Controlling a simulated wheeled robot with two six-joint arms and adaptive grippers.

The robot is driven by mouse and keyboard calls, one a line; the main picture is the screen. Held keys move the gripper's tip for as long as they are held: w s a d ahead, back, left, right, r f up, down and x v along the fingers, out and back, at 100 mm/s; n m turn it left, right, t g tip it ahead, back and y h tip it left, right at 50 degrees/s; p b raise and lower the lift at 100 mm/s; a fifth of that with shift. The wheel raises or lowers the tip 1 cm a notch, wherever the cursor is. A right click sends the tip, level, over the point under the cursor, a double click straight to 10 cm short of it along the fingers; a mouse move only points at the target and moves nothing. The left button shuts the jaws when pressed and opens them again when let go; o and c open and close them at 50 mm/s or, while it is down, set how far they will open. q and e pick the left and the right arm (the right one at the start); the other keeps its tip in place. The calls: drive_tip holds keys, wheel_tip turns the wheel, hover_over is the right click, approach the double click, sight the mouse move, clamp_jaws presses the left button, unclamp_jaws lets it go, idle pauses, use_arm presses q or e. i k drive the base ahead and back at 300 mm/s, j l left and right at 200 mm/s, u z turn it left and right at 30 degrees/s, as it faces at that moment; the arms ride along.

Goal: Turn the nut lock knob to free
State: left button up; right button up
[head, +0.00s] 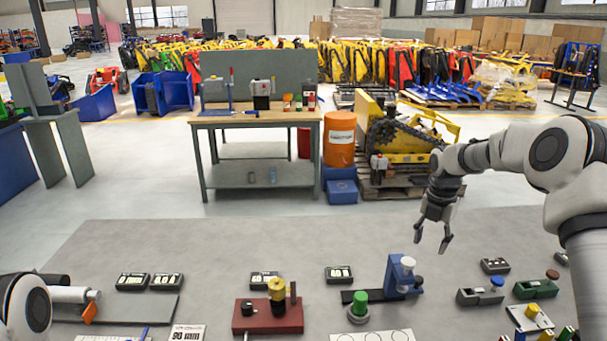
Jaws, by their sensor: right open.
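My right gripper (432,238) hangs open and empty above the grey bench, fingers pointing down. It is apart from everything, above and right of the blue stand. A red block (268,316) at the front middle carries a yellow knob-like cylinder (277,290), a black round knob (247,308) and a brown post. Which part is the nut lock knob, and any free or lock marking, is too small to tell. My left arm enters at the lower left; its gripper is not visible.
A blue stand (398,278) with a white cylinder and a green knob piece (359,306) stand right of the red block. Small green (536,289) and grey (480,296) fixtures sit at the right. Black display boxes (338,274) line the back.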

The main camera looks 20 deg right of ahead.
sight(247, 306)
drive_tip(key=k, duration=1)
